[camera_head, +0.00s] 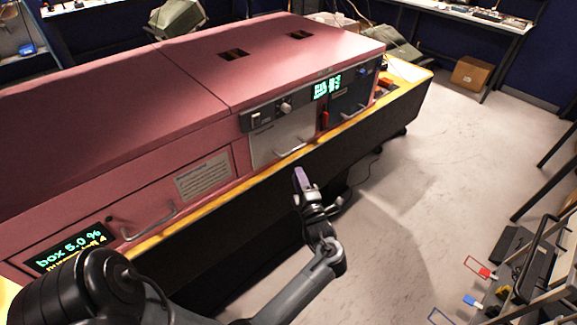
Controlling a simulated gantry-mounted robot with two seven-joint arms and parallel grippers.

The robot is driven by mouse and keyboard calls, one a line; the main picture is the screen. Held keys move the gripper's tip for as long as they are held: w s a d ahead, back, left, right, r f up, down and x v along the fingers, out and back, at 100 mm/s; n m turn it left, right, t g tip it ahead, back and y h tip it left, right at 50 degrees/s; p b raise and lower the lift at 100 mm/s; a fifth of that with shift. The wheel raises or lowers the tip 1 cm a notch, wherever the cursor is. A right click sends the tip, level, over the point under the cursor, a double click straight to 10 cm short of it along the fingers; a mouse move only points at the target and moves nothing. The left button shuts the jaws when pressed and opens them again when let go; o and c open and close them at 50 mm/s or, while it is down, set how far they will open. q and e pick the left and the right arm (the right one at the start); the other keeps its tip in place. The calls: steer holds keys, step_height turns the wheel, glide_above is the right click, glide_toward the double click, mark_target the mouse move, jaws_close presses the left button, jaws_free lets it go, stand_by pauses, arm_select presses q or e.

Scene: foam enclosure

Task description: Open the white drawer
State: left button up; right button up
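The white drawer (283,136) is a pale grey-white front panel in the pink machine, right of the picture's middle. It looks flush with the machine's front. Its bar handle (291,150) is near the lower edge of the panel. My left gripper (303,182) is in front of the machine, below the handle in the picture and apart from it. It points up toward the drawer. Its fingers are small and seen at an angle, so I cannot tell whether they are open; nothing shows between them. My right gripper is out of view.
A yellow ledge (215,199) runs along the machine's front below the drawer. A dark drawer (350,96) is to the right. A pink drawer with a handle (150,222) is to the left. The floor (410,200) on the right is mostly clear, with a black cart (530,262) at lower right.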

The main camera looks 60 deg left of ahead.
mark_target(294, 149)
arm_select(q)
steer(key=shift+n, duration=0.3)
steer(key=x, duration=0.3)
steer(key=w+x, duration=0.1)
steer(key=x, duration=0.3)
steer(key=b+x, duration=0.1)
steer(key=x, duration=0.3)
steer(key=shift+w+d+r, duration=0.25)
steer(key=shift+w+r, duration=0.05)
jaws_close()
